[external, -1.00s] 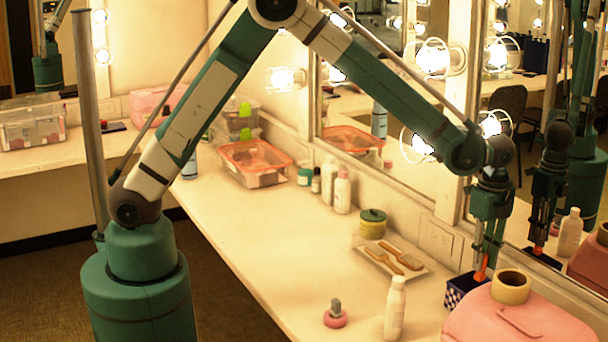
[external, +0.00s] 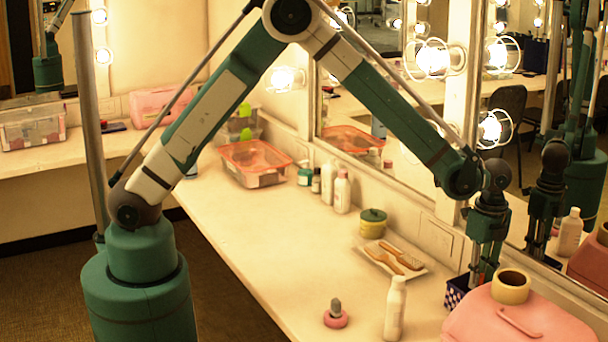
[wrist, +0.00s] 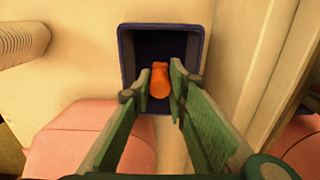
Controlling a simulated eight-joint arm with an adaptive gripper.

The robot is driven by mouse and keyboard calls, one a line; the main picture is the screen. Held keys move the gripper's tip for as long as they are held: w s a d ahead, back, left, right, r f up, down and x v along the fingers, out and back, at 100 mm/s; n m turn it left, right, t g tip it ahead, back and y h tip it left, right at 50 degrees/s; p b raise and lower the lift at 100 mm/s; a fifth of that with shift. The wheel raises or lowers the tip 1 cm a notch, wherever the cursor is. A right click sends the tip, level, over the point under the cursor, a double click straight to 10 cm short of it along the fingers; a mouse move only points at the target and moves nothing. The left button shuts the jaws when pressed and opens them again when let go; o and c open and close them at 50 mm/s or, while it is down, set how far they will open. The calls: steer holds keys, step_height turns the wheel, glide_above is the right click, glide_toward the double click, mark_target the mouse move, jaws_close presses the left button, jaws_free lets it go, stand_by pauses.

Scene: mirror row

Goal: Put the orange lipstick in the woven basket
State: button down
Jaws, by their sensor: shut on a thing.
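The orange lipstick (wrist: 160,82) is between the fingers of my gripper (wrist: 159,85), which is shut on it. My gripper (external: 481,278) points down over a dark blue box with a pale pattern (external: 456,291), at the right of the counter. In the wrist view, the lipstick is within the outline of the box's dark opening (wrist: 160,38); its exact depth is hard to tell. I cannot tell whether this box is the woven basket; no weave shows clearly.
A pink case (external: 520,318) with a tan roll (external: 510,287) on it stands close to the box. The mirror (external: 575,225) is just behind. A tray with brushes (external: 391,259) and a white bottle (external: 395,308) are to the left.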

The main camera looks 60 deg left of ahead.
steer(key=shift+f, duration=0.1)
steer(key=shift+f, duration=1.8)
steer(key=shift+f, duration=0.1)
steer(key=c, duration=2.3)
jaws_free()
steer(key=shift+o, duration=0.2)
step_height(320, 180, up, 12)
steer(key=shift+r+p, duration=0.1)
steer(key=shift+p, duration=0.2)
steer(key=shift+r, duration=0.1)
